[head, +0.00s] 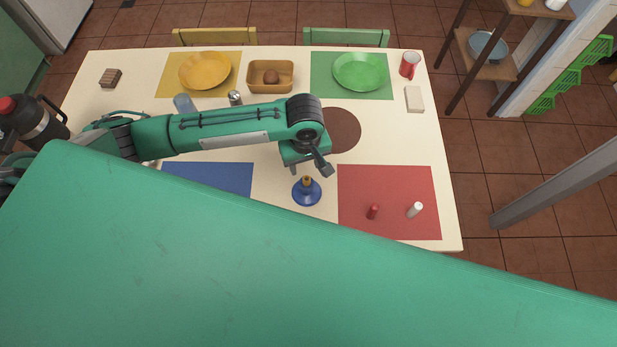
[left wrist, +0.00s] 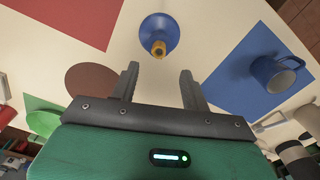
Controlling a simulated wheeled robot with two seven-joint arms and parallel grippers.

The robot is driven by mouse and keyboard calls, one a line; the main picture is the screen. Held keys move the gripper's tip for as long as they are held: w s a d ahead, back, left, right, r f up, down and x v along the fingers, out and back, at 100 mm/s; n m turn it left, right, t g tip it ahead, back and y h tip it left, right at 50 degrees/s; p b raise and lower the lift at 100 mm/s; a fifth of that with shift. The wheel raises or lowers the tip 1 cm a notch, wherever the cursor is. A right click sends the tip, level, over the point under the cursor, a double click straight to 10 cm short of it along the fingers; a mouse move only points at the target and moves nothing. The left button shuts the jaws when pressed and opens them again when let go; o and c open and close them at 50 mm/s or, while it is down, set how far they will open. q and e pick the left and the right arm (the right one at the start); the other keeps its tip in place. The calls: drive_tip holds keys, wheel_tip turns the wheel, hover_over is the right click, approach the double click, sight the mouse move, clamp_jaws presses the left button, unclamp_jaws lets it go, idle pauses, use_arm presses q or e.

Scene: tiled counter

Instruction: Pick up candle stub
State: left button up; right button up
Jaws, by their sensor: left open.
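A short white cylinder (head: 415,209), which looks like a candle stub, leans or lies on the red mat (head: 400,185) at the right front. A smaller red cylinder (head: 373,212) is to its left; I cannot tell for sure which is the candle stub. My left gripper (head: 309,170) is open and empty above and just behind the holder. Its open fingers show in the left wrist view (left wrist: 158,70). My right gripper is not in view.
A blue mug (left wrist: 277,77) is on the blue mat (head: 215,177), hidden in the head view. A brown round mat (head: 345,130) lies behind my gripper. Yellow (head: 206,70) and green (head: 358,71) plates, a bread basket (head: 257,85) and a red mug (head: 409,65) stand farther back.

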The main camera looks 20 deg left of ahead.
sight(306, 178)
use_arm(q)
wheel_tip(306, 178, down, 2)
drive_tip(key=shift+w+d+f, duration=0.1)
drive_tip(key=shift+w+f, duration=0.05)
drive_tip(key=shift+f, duration=0.05)
drive_tip(key=shift+f+p, duration=0.35)
drive_tip(key=shift+p, duration=0.1)
drive_tip(key=f, duration=0.1)
drive_tip(key=f+p, duration=0.1)
drive_tip(key=f, duration=0.1)
drive_tip(key=shift+s+f, duration=0.2)
drive_tip(key=shift+f, duration=0.5)
drive_tip(key=shift+c, duration=0.2)
clamp_jaws()
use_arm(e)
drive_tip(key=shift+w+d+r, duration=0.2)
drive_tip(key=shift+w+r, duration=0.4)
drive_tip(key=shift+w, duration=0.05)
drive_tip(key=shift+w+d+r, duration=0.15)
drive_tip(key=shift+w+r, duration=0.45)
